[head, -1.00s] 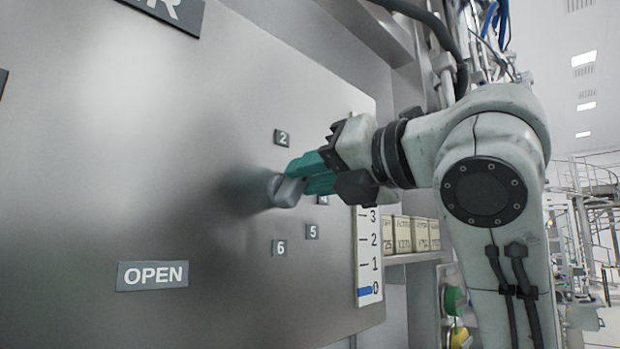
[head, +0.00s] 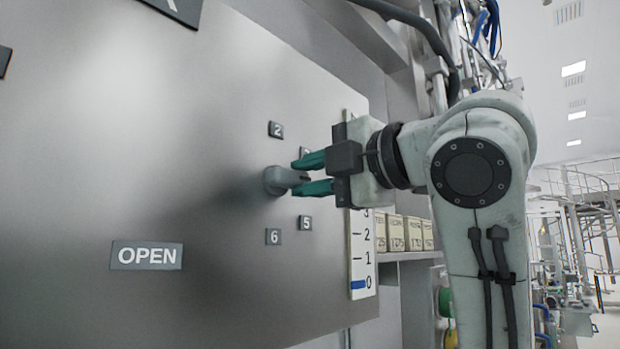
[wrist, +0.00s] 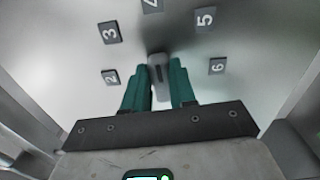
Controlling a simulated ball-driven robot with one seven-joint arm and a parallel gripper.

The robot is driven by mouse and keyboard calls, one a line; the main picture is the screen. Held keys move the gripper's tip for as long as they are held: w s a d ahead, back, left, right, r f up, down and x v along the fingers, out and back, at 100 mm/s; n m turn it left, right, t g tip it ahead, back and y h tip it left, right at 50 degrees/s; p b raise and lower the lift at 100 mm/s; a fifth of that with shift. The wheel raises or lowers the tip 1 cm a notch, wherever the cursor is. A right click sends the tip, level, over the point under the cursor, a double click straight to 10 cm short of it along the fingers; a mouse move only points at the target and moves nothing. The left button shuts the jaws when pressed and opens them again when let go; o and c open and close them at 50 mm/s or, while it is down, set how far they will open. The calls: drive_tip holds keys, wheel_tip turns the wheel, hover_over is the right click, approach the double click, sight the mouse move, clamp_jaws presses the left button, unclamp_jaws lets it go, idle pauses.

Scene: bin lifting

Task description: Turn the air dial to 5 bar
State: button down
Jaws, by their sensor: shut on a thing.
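The grey dial knob (head: 281,180) sticks out from the steel panel, and its long bar shows in the wrist view (wrist: 157,66). My gripper (head: 307,175) is shut on the knob, with one green finger on each side of it, as the wrist view (wrist: 160,76) also shows. In the wrist view the bar's far end points roughly at the 4 label (wrist: 152,4). The 5 label (head: 305,223) sits below and right of the knob, and the 6 label (head: 273,237) below it. The 2 label (head: 275,130) is above. The 4 label is hidden in the head view.
A vertical scale (head: 362,255) on the panel's right edge has a blue bar at 0. An OPEN sign (head: 146,255) is at the panel's lower left. Small boxes (head: 398,233) stand on a shelf right of the panel.

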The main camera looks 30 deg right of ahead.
drive_tip(key=m, duration=0.3)
drive_tip(key=f+m+b, duration=0.1)
drive_tip(key=m, duration=0.5)
drive_tip(key=shift+a+f+b, duration=0.15)
drive_tip(key=shift+f+b, duration=0.2)
drive_tip(key=shift+b, duration=0.05)
drive_tip(key=shift+m, duration=0.3)
drive_tip(key=c, duration=0.9)
unclamp_jaws()
drive_tip(key=shift+s, duration=0.1)
drive_tip(key=b+v, duration=0.3)
drive_tip(key=v, duration=0.7)
drive_tip(key=shift+s+r, duration=0.1)
drive_tip(key=shift+s, duration=0.25)
